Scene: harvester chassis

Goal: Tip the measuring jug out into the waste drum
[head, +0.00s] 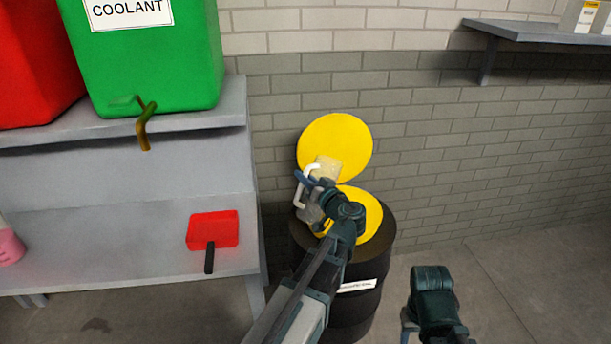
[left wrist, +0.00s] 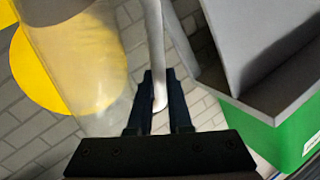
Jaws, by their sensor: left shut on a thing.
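The measuring jug (head: 327,166) is clear with a white handle (head: 301,192). It is held over the waste drum, looking slightly tilted, and partly hidden by my left gripper (head: 304,180). In the left wrist view the left gripper (left wrist: 160,92) is shut on the handle (left wrist: 157,50), with the jug's clear body (left wrist: 85,65) at left. A pale yellowish tint shows in the jug; I cannot tell if it is contents. The waste drum (head: 340,310) is black, with a raised yellow lid (head: 335,135) and a yellow top (head: 372,215). My right arm shows at lower right; its fingers cannot be made out.
A grey shelf unit (head: 120,178) stands left of the drum, with a green coolant container (head: 150,60), a red container (head: 35,65), and a red scoop-like thing (head: 212,230). A wall shelf (head: 550,34) is at upper right. The floor right of the drum is clear.

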